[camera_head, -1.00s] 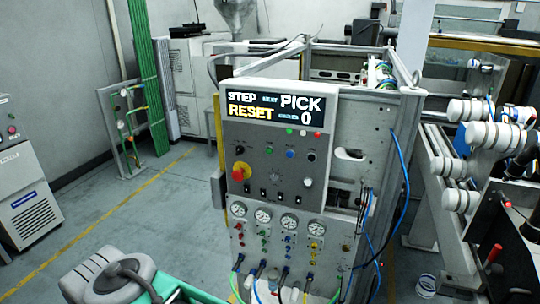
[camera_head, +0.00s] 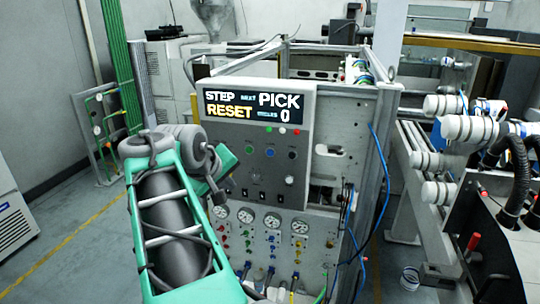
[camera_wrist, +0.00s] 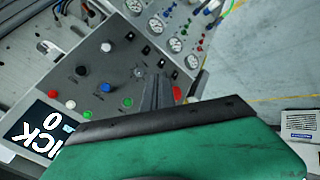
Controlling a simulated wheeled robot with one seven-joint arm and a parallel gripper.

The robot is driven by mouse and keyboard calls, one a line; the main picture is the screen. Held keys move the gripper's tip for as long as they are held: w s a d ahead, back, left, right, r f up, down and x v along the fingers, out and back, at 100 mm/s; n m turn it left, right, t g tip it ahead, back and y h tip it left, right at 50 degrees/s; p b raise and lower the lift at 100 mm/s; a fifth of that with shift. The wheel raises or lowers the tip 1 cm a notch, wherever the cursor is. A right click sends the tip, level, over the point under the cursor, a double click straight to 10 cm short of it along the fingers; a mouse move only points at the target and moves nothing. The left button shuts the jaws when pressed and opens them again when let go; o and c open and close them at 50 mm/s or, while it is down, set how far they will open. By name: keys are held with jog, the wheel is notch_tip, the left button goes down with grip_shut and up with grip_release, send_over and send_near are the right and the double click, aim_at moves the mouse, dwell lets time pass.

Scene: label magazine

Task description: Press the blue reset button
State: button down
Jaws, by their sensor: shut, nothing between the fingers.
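In the wrist view the blue button (camera_wrist: 105,88) shows clearly, left of my gripper's fingers. My gripper (camera_wrist: 157,80) is shut and empty, its tips in front of the panel near the emergency stop. The fingers do not cover the blue button; I cannot tell how far they are from the panel. In the head view my green arm (camera_head: 175,215) hides the panel's left edge.
The display (camera_head: 253,106) reads STEP, PICK, RESET and 0. The red emergency stop (camera_wrist: 178,93) is partly hidden beside my fingers. Gauges (camera_head: 246,215) and hoses lie below.

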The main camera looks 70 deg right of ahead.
aim_at(270, 153)
jog(key=s+d+r+g, duration=0.1)
jog(key=s+d, duration=0.3)
jog(key=s, duration=0.1)
jog(key=shift+s+d+r+m+g+h, duration=0.2)
jog(key=shift+r+m+g+h, duration=0.1)
jog(key=shift+r+m+g, duration=0.1)
jog(key=shift+w+d+p, duration=0.25)
jog(key=shift+d+p, duration=0.05)
jog(key=shift+d, duration=1.15)
jog(key=shift+w+d+p, duration=0.25)
jog(key=shift+d+p, duration=0.05)
jog(key=shift+d, duration=1.1)
jog(key=shift+w+d+p, duration=0.25)
jog(key=shift+d+p, duration=0.05)
jog(key=shift+d, duration=1.15)
jog(key=shift+d, duration=0.1)
jog(key=shift+d+p, duration=0.3)
